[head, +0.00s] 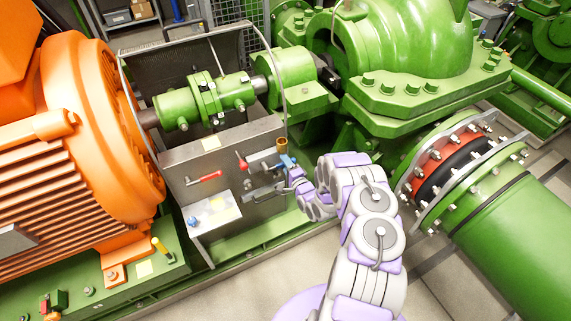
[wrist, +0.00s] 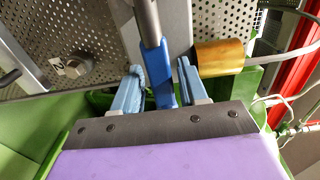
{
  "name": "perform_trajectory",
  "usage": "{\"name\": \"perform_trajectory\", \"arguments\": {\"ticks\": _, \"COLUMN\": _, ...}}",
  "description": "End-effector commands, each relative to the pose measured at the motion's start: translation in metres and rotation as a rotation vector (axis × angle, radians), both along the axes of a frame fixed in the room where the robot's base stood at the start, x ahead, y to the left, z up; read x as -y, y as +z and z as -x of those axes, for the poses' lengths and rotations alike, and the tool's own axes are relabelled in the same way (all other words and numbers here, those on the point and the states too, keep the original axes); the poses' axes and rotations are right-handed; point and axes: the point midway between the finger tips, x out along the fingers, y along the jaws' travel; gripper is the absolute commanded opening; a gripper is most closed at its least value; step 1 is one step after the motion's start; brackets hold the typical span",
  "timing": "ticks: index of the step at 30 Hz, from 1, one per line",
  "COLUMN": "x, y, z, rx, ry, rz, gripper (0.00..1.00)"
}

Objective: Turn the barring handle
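The barring handle is a grey metal bar with a blue grip (wrist: 157,72), seen in the wrist view rising from between my fingers to the top edge. In the head view a small blue piece (head: 288,161) shows at the right end of the grey panel, where my arm reaches. My gripper (wrist: 160,85) has its two blue-grey fingers on either side of the grip. A narrow gap shows at the right finger; the left finger is close to the grip, and I cannot tell if it touches.
A brass-coloured cylinder (wrist: 219,57) lies just right of my fingers. A perforated guard plate (wrist: 75,30) with a bolt stands at left. In the head view, the grey panel (head: 225,150) carries a red lever (head: 205,178). An orange motor (head: 80,140) and green pump (head: 410,50) flank it.

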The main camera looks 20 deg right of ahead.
Motion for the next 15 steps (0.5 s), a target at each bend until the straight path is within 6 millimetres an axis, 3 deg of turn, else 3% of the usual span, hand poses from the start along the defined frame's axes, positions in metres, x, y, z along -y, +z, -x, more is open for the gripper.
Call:
{"name": "perform_trajectory", "arguments": {"ticks": 2, "x": 0.0002, "y": 0.0, "z": 0.0001, "rx": 0.0, "ry": 0.0, "rz": 0.0, "gripper": 0.35}}
{"name": "perform_trajectory", "arguments": {"ticks": 12, "x": 0.0003, "y": -0.0013, "z": 0.0002, "rx": -0.002, "ry": 0.0, "rz": -0.001, "gripper": 0.02}}
{"name": "perform_trajectory", "arguments": {"ticks": 15, "x": 0.0004, "y": -0.0017, "z": 0.0003, "rx": -0.003, "ry": 0.0, "rz": -0.001, "gripper": 0.0}}
